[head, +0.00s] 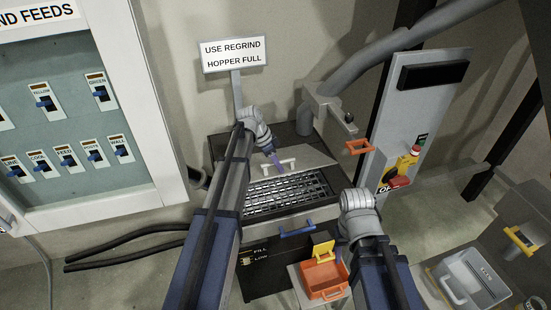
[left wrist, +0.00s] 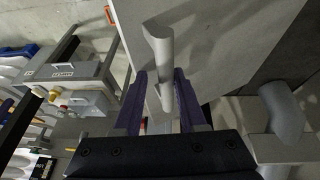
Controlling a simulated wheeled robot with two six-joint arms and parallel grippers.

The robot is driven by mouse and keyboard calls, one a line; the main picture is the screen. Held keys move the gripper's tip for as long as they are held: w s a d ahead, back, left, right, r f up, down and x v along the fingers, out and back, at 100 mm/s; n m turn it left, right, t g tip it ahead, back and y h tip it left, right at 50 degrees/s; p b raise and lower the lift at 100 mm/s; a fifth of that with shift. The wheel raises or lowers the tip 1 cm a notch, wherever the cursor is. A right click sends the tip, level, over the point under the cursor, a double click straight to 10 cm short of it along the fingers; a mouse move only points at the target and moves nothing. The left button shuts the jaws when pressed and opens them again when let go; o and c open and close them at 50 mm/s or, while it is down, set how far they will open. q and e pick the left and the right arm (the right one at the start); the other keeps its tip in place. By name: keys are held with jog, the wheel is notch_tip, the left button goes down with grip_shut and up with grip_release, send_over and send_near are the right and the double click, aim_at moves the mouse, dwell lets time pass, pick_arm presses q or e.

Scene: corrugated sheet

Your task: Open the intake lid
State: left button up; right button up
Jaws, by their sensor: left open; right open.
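The intake lid (head: 312,155) is a grey panel at the back of the dark machine, just behind a metal grate (head: 290,188). Its pale bar handle (head: 286,165) is near the panel's front edge. My left gripper (head: 275,161) has purple fingers and is at the left part of the handle. In the left wrist view, the open fingers (left wrist: 163,98) stand on either side of the handle bar (left wrist: 160,50); contact cannot be told. The lid's grey face (left wrist: 225,45) fills the upper right there.
A blue handle (head: 297,229) is on the machine's front. An orange bin (head: 325,279) with a yellow part stands below, near my right arm. An orange pull (head: 359,147) hangs from the grey pipe fitting. A grey control panel (head: 400,130) stands at right.

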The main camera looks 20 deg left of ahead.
pick_arm(q)
jog(key=shift+s+d+f+b, duration=0.15)
jog(key=shift+s+f+b, duration=0.15)
jog(key=shift+f, duration=0.15)
jog(key=shift+s+d+f+b, duration=0.15)
jog(key=shift+f+b, duration=0.1)
jog(key=shift+f, duration=0.2)
